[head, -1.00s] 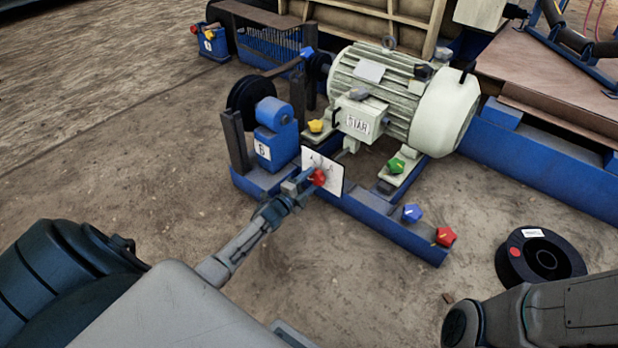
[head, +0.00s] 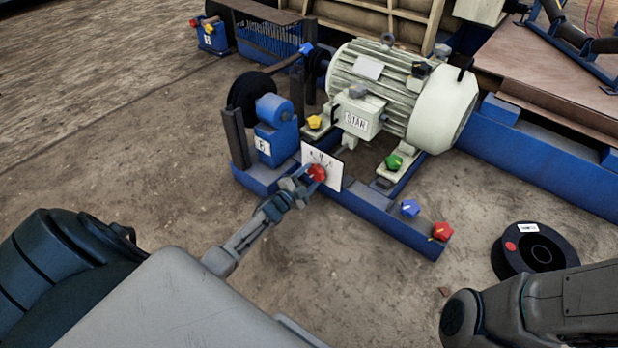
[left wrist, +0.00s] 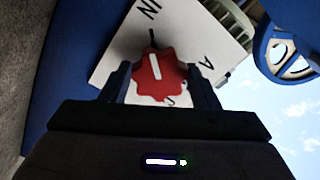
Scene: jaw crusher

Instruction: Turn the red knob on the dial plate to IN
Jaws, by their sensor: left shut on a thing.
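The red knob (head: 317,173) sits on the white dial plate (head: 334,176), which stands on the blue frame in front of the motor. In the left wrist view the red knob (left wrist: 157,76) carries a white pointer line, and the dial plate (left wrist: 120,50) shows the letters IN at its upper left and an A at right; another mark is partly hidden by the knob. The white line points up, a little left, near a dark tick and to the right of IN. My left gripper (head: 308,180) is shut on the red knob, a finger on each side (left wrist: 157,84).
Yellow (head: 314,122), green (head: 393,162), blue (head: 410,208) and another red knob (head: 442,231) are on the motor base and frame. A black spool (head: 540,250) lies at right, near my right arm. Open dirt ground lies at left.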

